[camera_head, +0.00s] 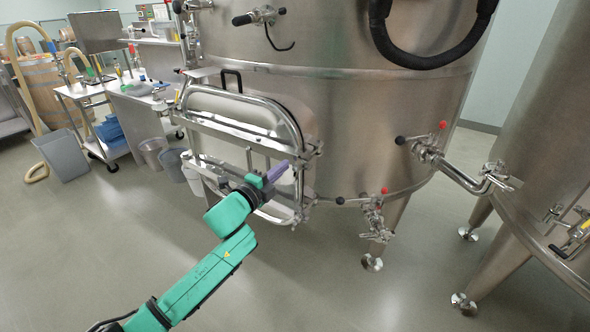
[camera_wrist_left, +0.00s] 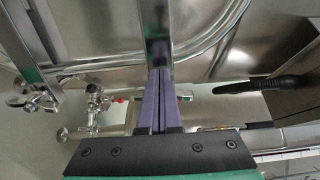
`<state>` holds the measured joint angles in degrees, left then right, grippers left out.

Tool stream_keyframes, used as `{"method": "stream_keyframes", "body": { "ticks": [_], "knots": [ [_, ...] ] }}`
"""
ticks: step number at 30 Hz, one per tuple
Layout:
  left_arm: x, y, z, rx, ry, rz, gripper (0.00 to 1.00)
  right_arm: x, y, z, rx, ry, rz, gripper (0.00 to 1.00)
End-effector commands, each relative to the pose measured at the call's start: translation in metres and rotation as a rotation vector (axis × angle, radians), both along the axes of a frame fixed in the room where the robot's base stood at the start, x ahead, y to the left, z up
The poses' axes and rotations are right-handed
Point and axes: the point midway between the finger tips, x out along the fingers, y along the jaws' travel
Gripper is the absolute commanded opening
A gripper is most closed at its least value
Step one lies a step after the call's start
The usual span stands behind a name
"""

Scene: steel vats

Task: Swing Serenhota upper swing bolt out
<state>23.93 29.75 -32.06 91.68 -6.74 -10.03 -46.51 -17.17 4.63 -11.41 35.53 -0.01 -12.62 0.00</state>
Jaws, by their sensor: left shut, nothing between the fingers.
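The big steel vat (camera_head: 400,120) has a low manway door (camera_head: 230,105) with a rounded steel frame. Metal fittings sit on the door's right side, an upper one (camera_head: 314,148) and a lower one (camera_head: 300,215). No name label is readable, so I cannot tell for certain which part is the upper swing bolt. My left gripper (camera_head: 278,171), with purple fingers, is in front of the door's lower right part, left of and below the upper fitting. In the left wrist view its fingers (camera_wrist_left: 160,100) are together and empty. A flat steel bar (camera_wrist_left: 156,32) lies just past the fingertips; contact is unclear.
A valve with a red knob (camera_head: 374,215) hangs low on the vat, right of the door. A pipe (camera_head: 465,178) sticks out farther right, near a second vat (camera_head: 555,160). Buckets (camera_head: 172,163) stand behind the door at left. The floor (camera_head: 110,230) at left is clear.

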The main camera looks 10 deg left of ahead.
Motion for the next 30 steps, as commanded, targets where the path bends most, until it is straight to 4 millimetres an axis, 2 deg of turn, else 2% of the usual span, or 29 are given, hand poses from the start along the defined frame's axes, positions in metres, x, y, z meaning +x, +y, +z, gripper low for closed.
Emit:
{"method": "stream_keyframes", "body": {
  "ticks": [17,30],
  "knots": [
    [0.000,-0.001,0.000,0.000,0.000,0.000,0.00,0.000,0.000,0.000,0.000,0.000,0.001,0.50],
    [-0.006,-0.014,0.000,-0.001,0.000,-0.001,0.00,0.000,0.000,0.000,0.001,0.001,0.001,0.50]
  ]
}}
